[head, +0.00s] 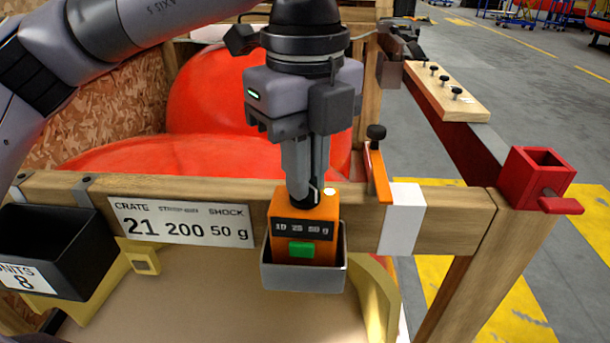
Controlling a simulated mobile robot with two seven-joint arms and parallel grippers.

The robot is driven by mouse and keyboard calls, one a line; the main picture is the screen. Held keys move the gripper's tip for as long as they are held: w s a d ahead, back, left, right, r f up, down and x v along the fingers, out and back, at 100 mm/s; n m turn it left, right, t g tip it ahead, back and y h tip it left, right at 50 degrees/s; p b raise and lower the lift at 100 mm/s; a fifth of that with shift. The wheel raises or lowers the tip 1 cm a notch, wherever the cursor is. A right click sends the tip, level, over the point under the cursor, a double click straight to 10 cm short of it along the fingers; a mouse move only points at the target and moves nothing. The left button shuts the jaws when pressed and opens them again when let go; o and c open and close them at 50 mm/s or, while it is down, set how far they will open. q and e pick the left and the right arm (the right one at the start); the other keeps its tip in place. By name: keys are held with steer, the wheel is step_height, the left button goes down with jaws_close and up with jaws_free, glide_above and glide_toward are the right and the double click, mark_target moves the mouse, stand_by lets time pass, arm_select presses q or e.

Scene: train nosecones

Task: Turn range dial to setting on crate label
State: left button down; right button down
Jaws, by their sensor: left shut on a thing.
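An orange shock recorder (283,222) sits upright in a grey metal holder (303,278) on the crate's front rail. Its face reads 10, 25, 50 g above a green patch (302,250). My left gripper (311,195) points straight down at the recorder's top, its fingers shut on what seems to be the range dial. The fingers hide most of the dial, so I cannot read its setting. A small pale round spot (330,191) shows beside the fingertips. My right gripper is not in view.
Red nosecones (210,105) lie in the wooden crate behind the rail (460,215). A black bin (45,245) marked 8 units is at left. A red box (538,175), an orange clamp (377,172) and a board with black knobs (447,92) are at right.

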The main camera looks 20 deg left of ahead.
arm_select(q)
steer(key=shift+n, duration=0.6)
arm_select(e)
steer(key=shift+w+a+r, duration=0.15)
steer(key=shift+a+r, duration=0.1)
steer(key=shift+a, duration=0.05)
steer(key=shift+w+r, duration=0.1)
arm_select(q)
steer(key=c, duration=1.2)
jaws_free()
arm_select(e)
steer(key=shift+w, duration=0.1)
arm_select(q)
steer(key=shift+r, duration=0.1)
step_height(320, 180, up, 6)
steer(key=shift+f+p, duration=0.1)
steer(key=shift+p, duration=0.35)
steer(key=shift+r, duration=0.65)
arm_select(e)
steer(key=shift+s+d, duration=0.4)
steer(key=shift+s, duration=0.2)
